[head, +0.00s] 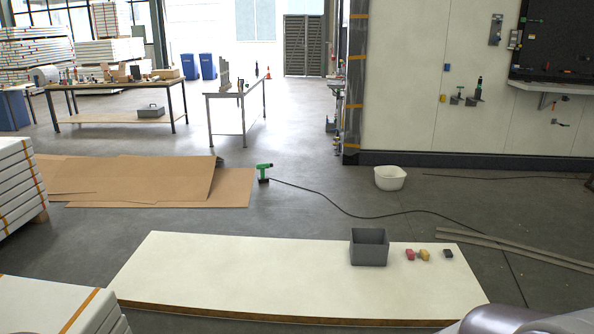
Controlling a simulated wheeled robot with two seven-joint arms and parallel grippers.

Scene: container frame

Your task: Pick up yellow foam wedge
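The yellow foam wedge (424,255) lies on the cream board (240,272), towards its right end. A red block (410,254) lies close on its left, and a small black block (447,254) lies apart on its right. A grey open box (369,248) stands on the board to the left of the red block. Neither gripper is in view. A rounded grey part at the bottom right looks like part of my own arm, and no fingers show there.
Stacked white panels (60,306) stand at the lower left. Cardboard sheets (150,182), a green power tool (264,171) with a black cable and a white tub (390,178) lie on the floor beyond. Long strips (515,248) lie at the right. The board's left and middle are bare.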

